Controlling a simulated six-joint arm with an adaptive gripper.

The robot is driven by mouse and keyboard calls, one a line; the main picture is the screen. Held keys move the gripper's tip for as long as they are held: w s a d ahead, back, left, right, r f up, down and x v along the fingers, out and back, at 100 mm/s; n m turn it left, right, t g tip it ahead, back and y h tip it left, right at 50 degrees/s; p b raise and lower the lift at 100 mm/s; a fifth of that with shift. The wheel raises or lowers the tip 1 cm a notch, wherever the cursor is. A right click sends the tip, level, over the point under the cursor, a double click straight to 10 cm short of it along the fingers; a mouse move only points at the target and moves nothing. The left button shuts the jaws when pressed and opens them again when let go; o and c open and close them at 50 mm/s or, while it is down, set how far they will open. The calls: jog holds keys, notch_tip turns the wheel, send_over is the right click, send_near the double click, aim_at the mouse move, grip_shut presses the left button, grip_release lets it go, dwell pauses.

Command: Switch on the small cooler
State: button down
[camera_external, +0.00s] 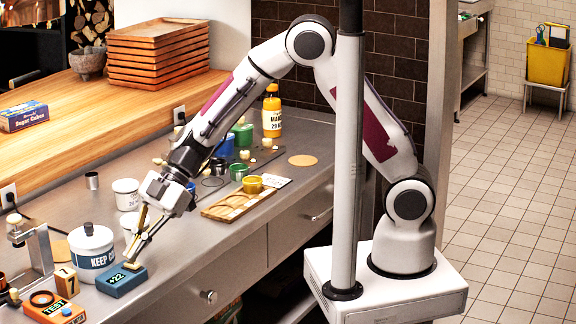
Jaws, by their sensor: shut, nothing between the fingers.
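A small blue box (122,283) marked "+22" sits at the counter's front edge, with a cream-coloured piece (132,266) on its top. Behind it to the left stands a white and blue tub (91,249) lettered "KEEP C…", with a dark knob on its lid. I cannot tell from the lettering which of them is the small cooler. My gripper (134,258) points down, shut and empty, with its tips at the cream piece. I cannot tell whether they press on it.
An orange "TEST" box (54,308), a "17" block (66,279) and a grey stand (38,250) are at the left. White cups (126,195) stand behind my gripper. A wooden tray (230,207) lies to the right. The counter front between tray and blue box is clear.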

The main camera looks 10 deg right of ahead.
jog(key=shift+s+d+f, duration=0.3)
jog(key=shift+s+d, duration=0.25)
jog(key=shift+d, duration=0.1)
jog(key=shift+r, duration=0.1)
jog(key=shift+s+r, duration=0.1)
jog(key=shift+r, duration=0.5)
jog(key=r, duration=0.2)
jog(key=shift+s+d+r, duration=0.15)
jog(key=shift+s+r, duration=0.05)
jog(key=shift+r, duration=0.2)
jog(key=v, duration=1)
jog(key=shift+d, duration=0.1)
jog(key=shift+r, duration=0.1)
